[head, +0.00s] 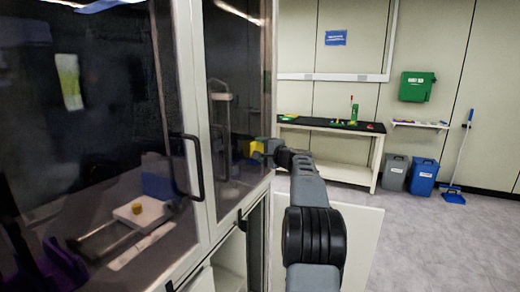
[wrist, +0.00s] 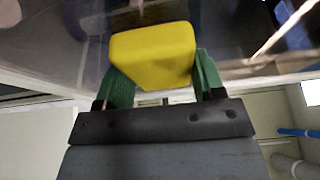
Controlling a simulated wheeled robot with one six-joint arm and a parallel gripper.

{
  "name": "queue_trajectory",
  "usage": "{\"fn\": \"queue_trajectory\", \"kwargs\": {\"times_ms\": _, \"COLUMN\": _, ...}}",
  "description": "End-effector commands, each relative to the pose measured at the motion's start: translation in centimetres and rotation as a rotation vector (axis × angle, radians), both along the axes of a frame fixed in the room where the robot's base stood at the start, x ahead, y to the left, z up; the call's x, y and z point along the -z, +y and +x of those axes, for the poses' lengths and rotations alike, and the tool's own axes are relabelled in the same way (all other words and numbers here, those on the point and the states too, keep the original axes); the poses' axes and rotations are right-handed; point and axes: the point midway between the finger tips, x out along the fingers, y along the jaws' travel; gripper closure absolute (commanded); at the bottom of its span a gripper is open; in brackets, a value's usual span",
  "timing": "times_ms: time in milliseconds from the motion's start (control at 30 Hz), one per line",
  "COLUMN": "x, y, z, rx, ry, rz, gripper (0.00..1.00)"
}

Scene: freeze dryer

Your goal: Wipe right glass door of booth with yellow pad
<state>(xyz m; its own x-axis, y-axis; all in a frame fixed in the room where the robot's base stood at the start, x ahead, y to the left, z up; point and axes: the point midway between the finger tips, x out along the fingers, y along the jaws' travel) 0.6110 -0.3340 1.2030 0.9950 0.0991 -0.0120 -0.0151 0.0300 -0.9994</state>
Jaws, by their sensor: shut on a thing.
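The booth's right glass door (head: 236,60) stands at the centre left of the head view, with a dark see-through pane in a light frame. The yellow pad (wrist: 155,55) is held between the green fingers of my gripper (wrist: 155,80) in the wrist view. In the head view my gripper (head: 264,147) is at the right part of this door, with the yellow pad (head: 256,149) up close to the pane. Whether the pad touches the glass I cannot tell. The glass also fills the upper wrist view (wrist: 255,35).
The left glass door (head: 90,100) has a black handle (head: 186,165). An open lower cabinet door (head: 358,240) sticks out below my arm. A bench (head: 330,126), a grey bin (head: 394,172) and a blue bin (head: 423,176) stand by the back wall. The floor at right is clear.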

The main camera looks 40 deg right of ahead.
Motion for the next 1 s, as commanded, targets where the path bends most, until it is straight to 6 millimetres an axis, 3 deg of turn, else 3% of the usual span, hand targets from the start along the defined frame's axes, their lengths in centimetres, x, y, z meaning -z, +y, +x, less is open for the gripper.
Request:
{"fn": "queue_trajectory", "kwargs": {"times_ms": 233, "x": -0.3, "y": -1.9, "z": 1.0, "rx": -0.001, "ry": 0.001, "rz": 0.001, "gripper": 0.56}}
{"fn": "queue_trajectory", "kwargs": {"times_ms": 533, "x": 0.1, "y": -2.7, "z": 1.3, "rx": -0.001, "ry": 0.0, "rz": 0.0, "gripper": 0.56}}
{"fn": "queue_trajectory", "kwargs": {"times_ms": 1000, "x": 0.4, "y": -0.4, "z": 0.1, "rx": -0.002, "ry": -0.001, "rz": -0.001, "gripper": 0.56}}
